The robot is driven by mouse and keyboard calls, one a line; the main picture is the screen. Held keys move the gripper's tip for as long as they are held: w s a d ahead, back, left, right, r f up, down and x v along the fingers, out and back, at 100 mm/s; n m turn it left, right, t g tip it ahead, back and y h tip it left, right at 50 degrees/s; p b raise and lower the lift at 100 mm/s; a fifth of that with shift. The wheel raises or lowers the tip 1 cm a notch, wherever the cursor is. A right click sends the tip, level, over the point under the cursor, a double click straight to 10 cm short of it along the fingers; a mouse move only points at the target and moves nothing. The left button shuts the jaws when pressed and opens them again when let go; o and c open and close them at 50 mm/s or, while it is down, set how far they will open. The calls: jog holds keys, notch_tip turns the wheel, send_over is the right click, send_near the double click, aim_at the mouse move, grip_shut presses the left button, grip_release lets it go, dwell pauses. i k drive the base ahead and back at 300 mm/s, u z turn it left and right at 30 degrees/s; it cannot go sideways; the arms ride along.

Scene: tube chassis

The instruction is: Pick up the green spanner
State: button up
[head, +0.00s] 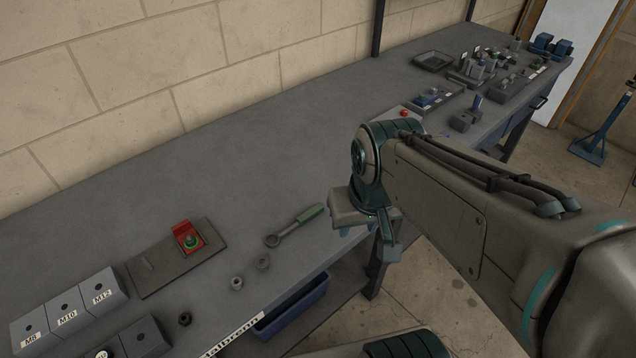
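The green spanner (295,225) lies flat on the grey workbench (190,140), near its front edge. Its grey ring head points to the lower left. Its green handle points to the upper right, towards my gripper. My gripper (378,233) is at the end of my arm, just right of the handle and apart from it in the picture. I see no object in it, but its fingers are partly hidden and I cannot tell how far apart they are.
Two nuts (237,283) (264,262) lie near the ring head, with a darker one (185,319) farther left. A dark plate (150,278) with a red fixture (187,238) and labelled grey blocks (66,311) stand left. Trays (433,62) and parts crowd the far end. The bench middle is clear.

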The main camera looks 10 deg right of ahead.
aim_at(313, 212)
jog(key=z, duration=1.6)
jog(key=k, duration=0.85)
jog(key=u, duration=0.9)
jog(key=i, duration=0.45)
jog(key=z, duration=0.1)
